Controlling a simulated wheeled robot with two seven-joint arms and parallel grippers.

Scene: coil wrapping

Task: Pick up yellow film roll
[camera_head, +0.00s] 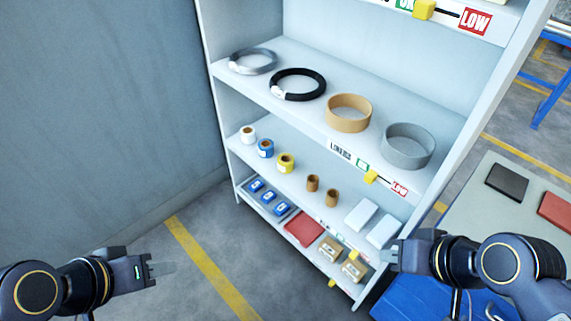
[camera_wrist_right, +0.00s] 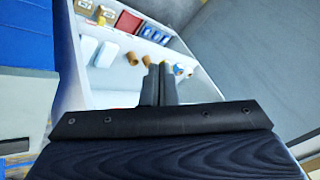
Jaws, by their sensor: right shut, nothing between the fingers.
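The yellow film roll (camera_head: 285,162) stands on the middle shelf in the head view, between a blue roll (camera_head: 265,148) and a brown roll (camera_head: 312,183). My right gripper (camera_head: 387,256) is shut and empty, in front of the rack's lower right side and apart from the yellow roll. Its fingers show in the wrist view (camera_wrist_right: 158,84). My left gripper (camera_head: 163,268) is over the floor at lower left, away from the rack; its finger gap is not clear.
A white roll (camera_head: 248,133) stands left of the blue one, and white boxes (camera_head: 361,215) lie to the right. The upper shelf (camera_head: 320,65) holds large rings. The rack's right post (camera_head: 462,130) stands near my right arm. Floor left of the rack is clear.

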